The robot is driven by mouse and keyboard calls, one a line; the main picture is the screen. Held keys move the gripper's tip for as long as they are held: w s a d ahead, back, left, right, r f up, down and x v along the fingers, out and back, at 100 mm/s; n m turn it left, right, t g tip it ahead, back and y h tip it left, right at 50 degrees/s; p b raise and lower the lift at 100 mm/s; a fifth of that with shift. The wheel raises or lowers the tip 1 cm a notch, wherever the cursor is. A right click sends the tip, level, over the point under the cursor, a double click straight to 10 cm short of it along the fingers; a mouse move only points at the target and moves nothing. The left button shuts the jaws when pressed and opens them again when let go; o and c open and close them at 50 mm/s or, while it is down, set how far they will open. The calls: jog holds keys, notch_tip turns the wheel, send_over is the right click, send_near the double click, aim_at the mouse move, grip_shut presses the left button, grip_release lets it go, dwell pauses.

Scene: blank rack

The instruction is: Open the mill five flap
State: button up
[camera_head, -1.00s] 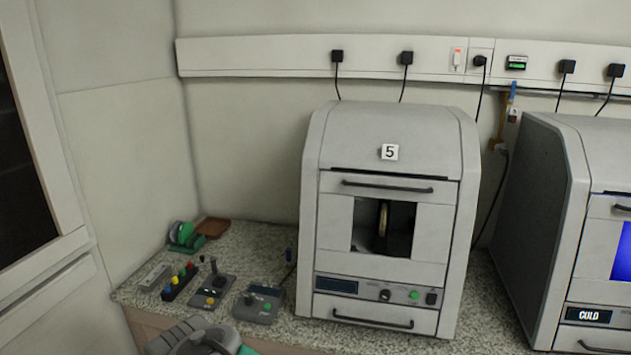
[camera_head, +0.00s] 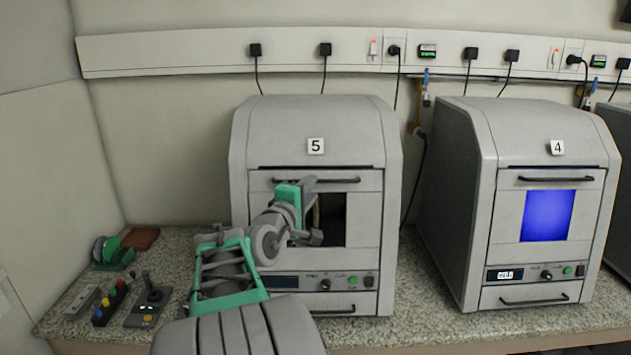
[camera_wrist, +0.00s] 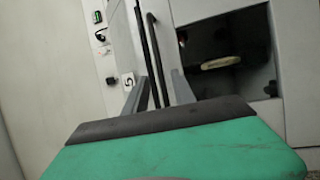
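Mill five (camera_head: 250,140) is a grey cabinet with a "5" label (camera_head: 316,146). Its flap (camera_head: 370,182) appears shut, with a dark bar handle (camera_head: 345,180) along the top and a window in the middle. My gripper (camera_head: 309,184) is in front of the flap at the handle's height, partly hiding the handle and window. In the wrist view the gripper (camera_wrist: 157,82) is open, its two grey fingers apart. The handle (camera_wrist: 156,50) runs up the picture between and beyond the fingertips; I cannot tell whether they touch it. The "5" label (camera_wrist: 128,79) also shows there.
Mill four (camera_head: 460,190), with a blue-lit window, stands to the right. Small control boxes (camera_head: 148,302) and a green device (camera_head: 112,254) lie on the speckled counter (camera_head: 190,245) to the left. A wall rail (camera_head: 200,50) with plugs and hanging cables runs behind.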

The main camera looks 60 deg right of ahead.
jog(key=d, duration=0.4)
jog(key=shift+w+d+f+p, duration=0.1)
jog(key=shift+w+d+p, duration=0.1)
jog(key=shift+p, duration=0.2)
jog(key=shift+c, duration=0.5)
grip_shut()
jog(key=shift+a, duration=0.1)
dwell(0.4)
